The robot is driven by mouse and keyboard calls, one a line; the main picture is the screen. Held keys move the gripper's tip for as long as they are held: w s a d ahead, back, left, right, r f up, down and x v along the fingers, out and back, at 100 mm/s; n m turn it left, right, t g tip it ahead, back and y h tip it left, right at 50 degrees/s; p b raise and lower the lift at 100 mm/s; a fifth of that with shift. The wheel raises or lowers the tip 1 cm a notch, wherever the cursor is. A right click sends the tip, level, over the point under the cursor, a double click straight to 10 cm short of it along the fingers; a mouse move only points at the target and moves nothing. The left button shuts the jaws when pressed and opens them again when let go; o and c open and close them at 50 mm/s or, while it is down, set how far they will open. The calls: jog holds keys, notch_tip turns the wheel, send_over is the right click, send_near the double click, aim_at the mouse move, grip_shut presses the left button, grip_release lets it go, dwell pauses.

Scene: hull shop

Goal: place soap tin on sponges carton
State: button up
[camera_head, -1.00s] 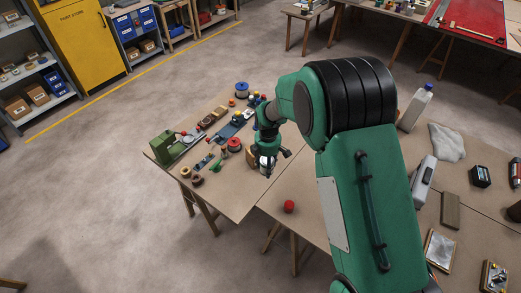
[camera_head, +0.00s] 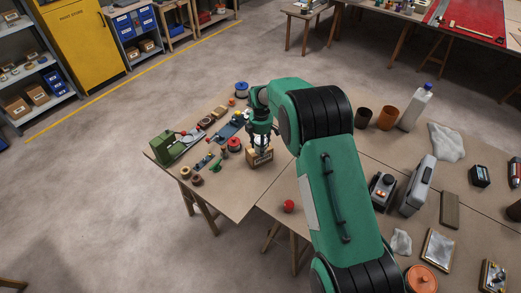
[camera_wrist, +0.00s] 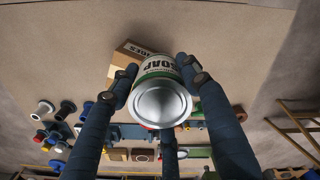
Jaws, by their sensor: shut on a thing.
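My gripper (camera_wrist: 154,82) is shut on the soap tin (camera_wrist: 162,102), a pale green and white can with dark "SOAP" lettering and a bare metal end facing the wrist camera. The sponges carton (camera_wrist: 122,62), a small brown box with dark lettering, shows behind the tin and to its upper left in the wrist view, partly hidden by the tin and a finger. In the head view the carton (camera_head: 260,158) stands on the table just below my gripper (camera_head: 262,142). The tin is mostly hidden there by the fingers. I cannot tell whether tin and carton touch.
A red reel (camera_head: 234,144), a green machine (camera_head: 168,147) and several small items crowd the table's left part. A red ball-like item (camera_head: 289,206) lies in front. Bare tabletop (camera_head: 237,194) lies in front of the carton. Two brown cups (camera_head: 388,117) stand right of my arm.

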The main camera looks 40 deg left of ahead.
jog(key=shift+w+a, duration=0.4)
jog(key=shift+a, duration=0.05)
jog(key=shift+f, duration=1.75)
jog(key=shift+f, duration=0.1)
jog(key=o, duration=1.4)
jog(key=shift+d, duration=0.1)
notch_tip(320, 180, up, 12)
jog(key=shift+r, duration=0.1)
